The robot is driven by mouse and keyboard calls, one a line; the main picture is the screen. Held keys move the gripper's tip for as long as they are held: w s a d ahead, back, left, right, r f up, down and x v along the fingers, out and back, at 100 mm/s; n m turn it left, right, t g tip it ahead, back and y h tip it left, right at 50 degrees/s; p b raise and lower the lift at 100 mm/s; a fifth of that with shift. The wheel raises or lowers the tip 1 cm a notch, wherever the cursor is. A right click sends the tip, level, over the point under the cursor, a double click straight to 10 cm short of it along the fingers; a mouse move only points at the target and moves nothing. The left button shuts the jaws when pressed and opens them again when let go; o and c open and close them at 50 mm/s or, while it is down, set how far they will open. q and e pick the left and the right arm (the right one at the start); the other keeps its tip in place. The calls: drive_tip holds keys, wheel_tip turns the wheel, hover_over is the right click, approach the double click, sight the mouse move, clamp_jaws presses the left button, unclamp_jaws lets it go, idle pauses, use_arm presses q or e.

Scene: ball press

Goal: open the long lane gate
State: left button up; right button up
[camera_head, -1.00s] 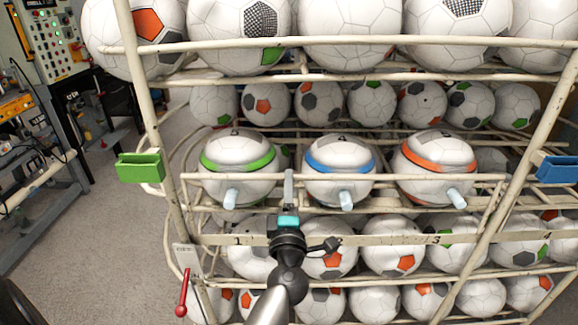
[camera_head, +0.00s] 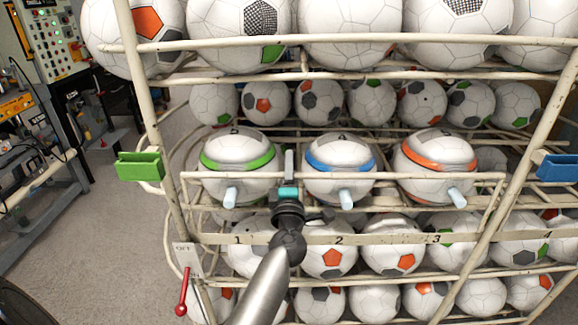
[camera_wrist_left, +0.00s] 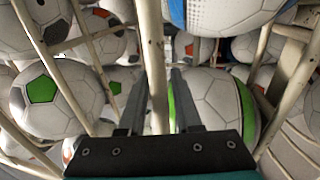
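A cream wire rail (camera_head: 410,177) runs across the front of three banded balls, joined to a rectangular front frame; I take it for the lane gate, but no label names it. My left gripper (camera_head: 289,165) is at this rail, between the green-banded ball (camera_head: 238,158) and the blue-banded ball (camera_head: 340,160). In the left wrist view, the two dark fingers (camera_wrist_left: 160,100) stand apart with a cream bar (camera_wrist_left: 153,55) between them. I cannot tell whether they touch it. My right gripper is out of view.
An orange-banded ball (camera_head: 435,160) sits at the right of the row. A numbered strip (camera_head: 385,239) runs below. A green clip (camera_head: 140,166) and a blue clip (camera_head: 557,168) flank the rack. A red lever (camera_head: 182,292) is at lower left, near open floor (camera_head: 105,215).

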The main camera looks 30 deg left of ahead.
use_arm(q)
clamp_jaws()
idle(1.1)
